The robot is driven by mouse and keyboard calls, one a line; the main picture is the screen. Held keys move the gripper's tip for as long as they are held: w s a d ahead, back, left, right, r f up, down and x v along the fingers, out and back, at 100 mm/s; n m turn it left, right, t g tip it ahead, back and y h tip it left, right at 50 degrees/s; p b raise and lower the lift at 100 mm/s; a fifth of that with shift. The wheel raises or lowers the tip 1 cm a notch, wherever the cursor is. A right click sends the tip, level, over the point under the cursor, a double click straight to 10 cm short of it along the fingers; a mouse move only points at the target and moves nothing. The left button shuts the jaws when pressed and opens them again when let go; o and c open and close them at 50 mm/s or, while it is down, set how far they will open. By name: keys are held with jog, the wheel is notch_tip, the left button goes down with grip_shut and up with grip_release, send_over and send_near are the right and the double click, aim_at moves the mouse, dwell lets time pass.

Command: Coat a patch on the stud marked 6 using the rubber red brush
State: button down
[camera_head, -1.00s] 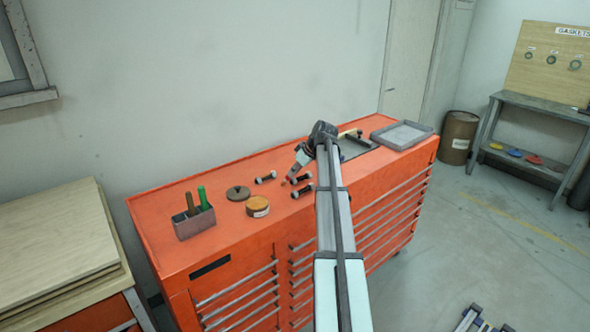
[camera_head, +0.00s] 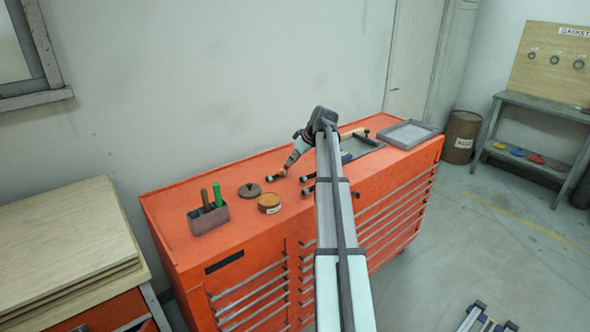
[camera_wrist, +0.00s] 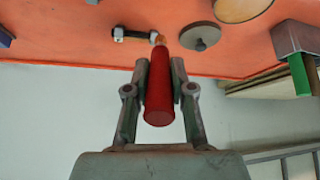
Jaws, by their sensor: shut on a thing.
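My gripper (camera_wrist: 160,88) is shut on the rubber red brush (camera_wrist: 158,100), with the red handle between its fingers. In the head view the gripper (camera_head: 300,150) hangs over the red cabinet top, the brush slanting down to the left. The brush's orange-brown tip (camera_wrist: 158,40) is at one end of a dark stud (camera_wrist: 133,35) with pale ends. It looks touching or nearly so. That stud (camera_head: 274,177) lies on its side in the head view. Two more studs lie to its right, partly behind my arm, one of them nearer (camera_head: 308,190). No stud number is readable.
A round labelled pot (camera_head: 269,204) and a dark disc-shaped lid (camera_head: 249,190) lie left of the studs. A grey holder (camera_head: 209,219) with green and brown handles stands farther left. A grey tray (camera_head: 408,134) sits at the right end. Wall behind.

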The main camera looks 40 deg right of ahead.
jog(key=shift+r+p, duration=0.6)
jog(key=shift+r, duration=1.4)
